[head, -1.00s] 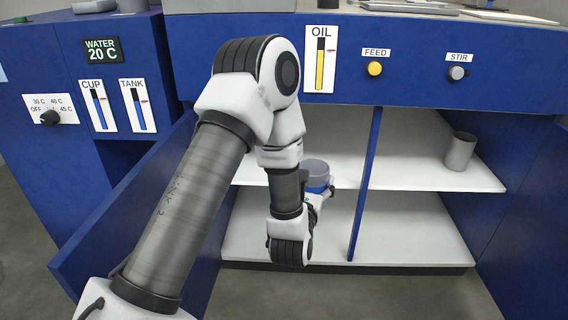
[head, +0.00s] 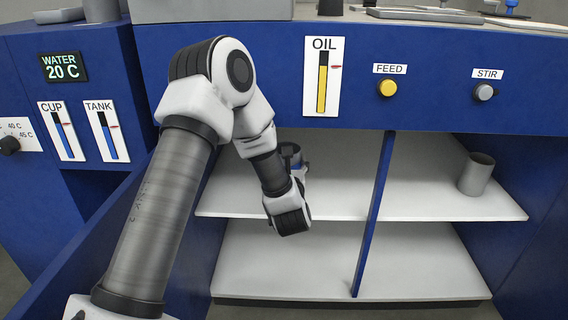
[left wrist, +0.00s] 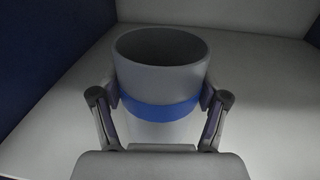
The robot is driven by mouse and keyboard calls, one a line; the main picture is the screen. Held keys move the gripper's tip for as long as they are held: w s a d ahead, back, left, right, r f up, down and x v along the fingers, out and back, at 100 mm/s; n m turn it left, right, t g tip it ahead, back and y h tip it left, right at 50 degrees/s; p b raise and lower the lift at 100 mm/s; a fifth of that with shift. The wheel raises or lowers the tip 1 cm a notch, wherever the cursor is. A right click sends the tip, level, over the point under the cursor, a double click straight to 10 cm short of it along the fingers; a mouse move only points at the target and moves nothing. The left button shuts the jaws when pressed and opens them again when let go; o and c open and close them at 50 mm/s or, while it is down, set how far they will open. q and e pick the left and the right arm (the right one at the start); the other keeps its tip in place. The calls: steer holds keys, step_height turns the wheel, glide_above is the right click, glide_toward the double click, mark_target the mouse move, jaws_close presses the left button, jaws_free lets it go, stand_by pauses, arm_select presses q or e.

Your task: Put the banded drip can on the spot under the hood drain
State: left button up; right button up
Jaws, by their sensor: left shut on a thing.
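The banded drip can is a grey open-topped cylinder with a blue band; it fills the middle of the left wrist view (left wrist: 160,82). My left gripper (left wrist: 162,108) is shut on it, one finger on each side at the band. In the head view the can (head: 290,154) shows only in part behind my left arm, above the upper shelf in the left bay. Whether its base touches the shelf I cannot tell. The hood drain and the spot under it are not identifiable. My right gripper is not in view.
A plain grey can (head: 477,174) stands on the upper shelf (head: 420,200) in the right bay. A blue divider (head: 373,215) separates the bays. An open blue door (head: 85,250) stands at the left. The lower shelf (head: 285,270) is empty.

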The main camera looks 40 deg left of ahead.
arm_select(q)
steer(key=w+a+f+b, duration=0.4)
steer(key=shift+w+a+f+b, duration=0.1)
steer(key=shift+a+f+b, duration=0.15)
steer(key=shift+a+b, duration=0.15)
steer(key=shift+r, duration=0.25)
steer(key=shift+f, duration=0.2)
steer(key=o, duration=1.2)
steer(key=shift+r, duration=0.1)
steer(key=shift+r+p, duration=0.2)
steer(key=shift+p, duration=0.15)
steer(key=p+v, duration=0.3)
steer(key=v, duration=0.9)
